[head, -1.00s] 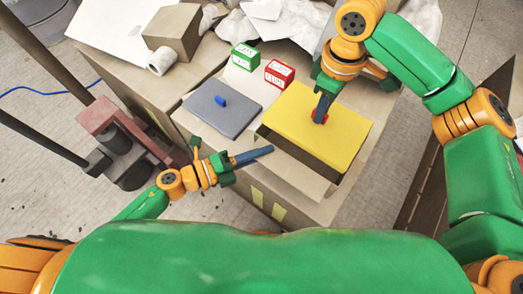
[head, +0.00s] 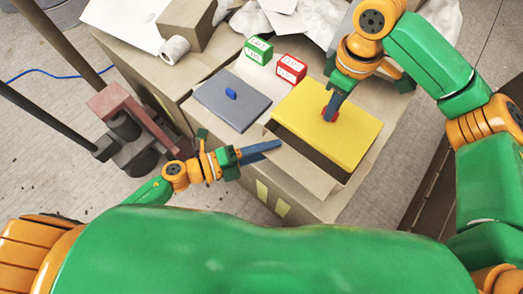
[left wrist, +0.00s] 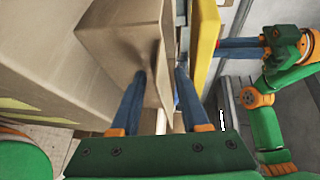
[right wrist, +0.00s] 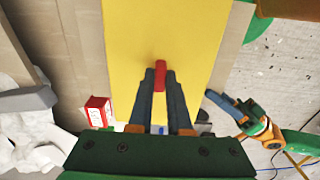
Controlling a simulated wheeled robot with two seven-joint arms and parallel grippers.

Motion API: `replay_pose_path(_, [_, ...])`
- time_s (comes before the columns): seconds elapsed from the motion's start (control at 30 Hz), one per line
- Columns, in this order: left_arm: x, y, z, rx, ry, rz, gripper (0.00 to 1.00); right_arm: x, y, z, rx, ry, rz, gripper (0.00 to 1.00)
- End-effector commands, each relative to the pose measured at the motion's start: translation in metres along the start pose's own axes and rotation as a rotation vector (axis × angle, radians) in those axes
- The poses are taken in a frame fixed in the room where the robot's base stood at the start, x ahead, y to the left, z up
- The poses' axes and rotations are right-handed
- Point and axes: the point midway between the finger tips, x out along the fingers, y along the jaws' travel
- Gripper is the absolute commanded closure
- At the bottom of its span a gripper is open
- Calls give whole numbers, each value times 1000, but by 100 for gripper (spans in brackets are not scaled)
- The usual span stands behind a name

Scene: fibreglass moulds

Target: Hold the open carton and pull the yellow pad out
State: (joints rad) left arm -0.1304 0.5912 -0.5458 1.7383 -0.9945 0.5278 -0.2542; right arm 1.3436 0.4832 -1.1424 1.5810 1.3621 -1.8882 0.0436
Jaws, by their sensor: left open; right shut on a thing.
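The yellow pad (head: 322,138) lies flat at the open top of the cardboard carton (head: 300,168), with a dark gap along the carton's near side. My right gripper (head: 331,112) is shut on the red handle (right wrist: 160,75) on the pad, seen in the right wrist view. My left gripper (head: 268,150) is open at the carton's near left side. In the left wrist view its fingers (left wrist: 160,80) appear to stand either side of a carton wall (left wrist: 120,45), one over the cardboard face and one towards the pad (left wrist: 205,40). Contact cannot be told.
A grey panel with a blue knob (head: 231,95) lies left of the pad. A green box (head: 257,50) and a red box (head: 291,68) stand behind. A paper roll (head: 173,50) and a brown box (head: 187,24) are at the back left. A red-topped cart (head: 115,105) stands left.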

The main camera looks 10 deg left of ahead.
Motion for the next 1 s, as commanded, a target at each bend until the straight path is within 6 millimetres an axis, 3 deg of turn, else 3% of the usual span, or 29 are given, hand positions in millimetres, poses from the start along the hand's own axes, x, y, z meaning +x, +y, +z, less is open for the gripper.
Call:
replay_pose_path(0.7, [-69,10,-38,-3,1,1,55,0,0,0,0,0,0,100])
replay_pose_path(1.0, [-72,10,-40,0,0,-1,55,0,0,0,0,0,0,100])
